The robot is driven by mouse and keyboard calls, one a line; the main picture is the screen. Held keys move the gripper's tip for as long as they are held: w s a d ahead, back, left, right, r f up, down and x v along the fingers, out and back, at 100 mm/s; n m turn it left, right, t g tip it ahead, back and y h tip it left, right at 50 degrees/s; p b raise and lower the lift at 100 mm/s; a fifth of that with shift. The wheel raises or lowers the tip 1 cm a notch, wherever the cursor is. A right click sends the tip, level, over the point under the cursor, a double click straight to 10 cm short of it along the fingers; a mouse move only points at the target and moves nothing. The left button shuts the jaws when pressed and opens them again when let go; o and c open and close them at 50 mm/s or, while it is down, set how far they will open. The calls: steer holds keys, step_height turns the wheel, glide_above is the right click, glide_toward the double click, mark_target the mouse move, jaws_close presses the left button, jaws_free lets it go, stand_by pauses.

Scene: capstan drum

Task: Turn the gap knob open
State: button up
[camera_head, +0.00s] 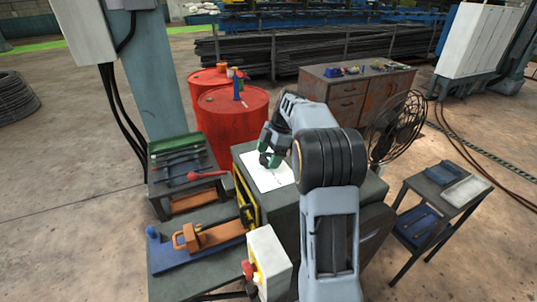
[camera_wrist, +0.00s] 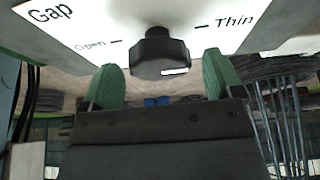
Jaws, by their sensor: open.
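The gap knob (camera_wrist: 158,52) is black and lobed, on a white panel (camera_wrist: 95,22) at the top of the wrist view. The panel reads "Gap", with "Open" and a tick left of the knob and "Thin" and a tick on the right. A white mark on the knob's near face sits right of its middle. My gripper (camera_wrist: 163,80) is open, one green fingertip on each side of the knob, with a gap to it on both sides. In the head view my gripper (camera_head: 268,150) is over the white panel (camera_head: 266,182); I cannot make out the knob there.
Red drums (camera_head: 233,112) stand behind the machine. A tool bench (camera_head: 180,165) and an orange clamp (camera_head: 190,237) are on the left. A box with red and yellow buttons (camera_head: 268,262) is in front. A fan (camera_head: 396,125) and a small side table (camera_head: 440,195) are on the right.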

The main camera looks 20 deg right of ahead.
steer(key=shift+f, duration=0.1)
steer(key=c, duration=0.9)
steer(key=shift+c, duration=0.2)
